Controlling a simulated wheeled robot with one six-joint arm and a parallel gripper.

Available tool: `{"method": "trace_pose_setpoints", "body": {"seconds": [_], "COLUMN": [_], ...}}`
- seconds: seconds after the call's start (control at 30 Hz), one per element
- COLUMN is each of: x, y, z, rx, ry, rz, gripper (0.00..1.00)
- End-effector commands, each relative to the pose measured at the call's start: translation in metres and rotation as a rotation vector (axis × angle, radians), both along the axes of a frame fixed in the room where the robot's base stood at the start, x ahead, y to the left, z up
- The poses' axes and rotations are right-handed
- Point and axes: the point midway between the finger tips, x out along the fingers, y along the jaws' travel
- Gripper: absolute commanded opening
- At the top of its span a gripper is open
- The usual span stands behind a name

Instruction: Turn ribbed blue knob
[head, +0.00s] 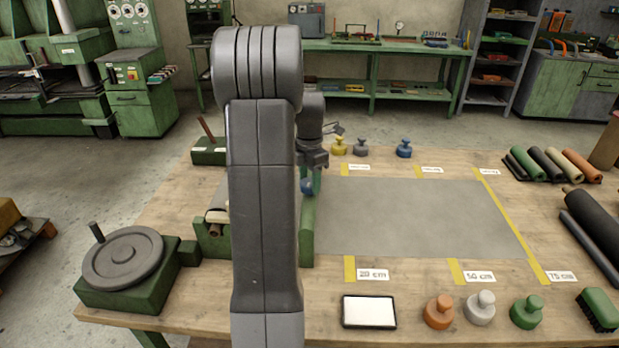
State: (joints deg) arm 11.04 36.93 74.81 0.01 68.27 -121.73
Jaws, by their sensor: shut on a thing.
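The blue knob (307,187) sits at the side of a green roller frame (307,235), just right of my arm. It is small in view, so its ribs cannot be made out. My gripper (311,175) points down at the knob from above and is shut on it. My arm's dark links stand in front and hide much of the roller frame and part of the gripper's surroundings.
A grey sheet (420,215) lies flat with yellow strips across the table. Several knobbed weights, including a blue one (404,149), stand along its edges. Rolls (590,235) lie at the right.

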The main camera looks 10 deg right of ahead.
Motion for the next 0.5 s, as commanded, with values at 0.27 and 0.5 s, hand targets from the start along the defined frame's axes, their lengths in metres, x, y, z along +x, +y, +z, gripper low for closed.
{"method": "trace_pose_setpoints", "body": {"seconds": [0.27,0.5], "x": [0.0,0.0001], "y": [-0.0001,-0.0002], "z": [0.0013,0.0011], "rx": [0.0,0.0], "ry": [0.001,0.0], "rz": [-0.242,-0.471], "gripper": [0.24,0.24]}}
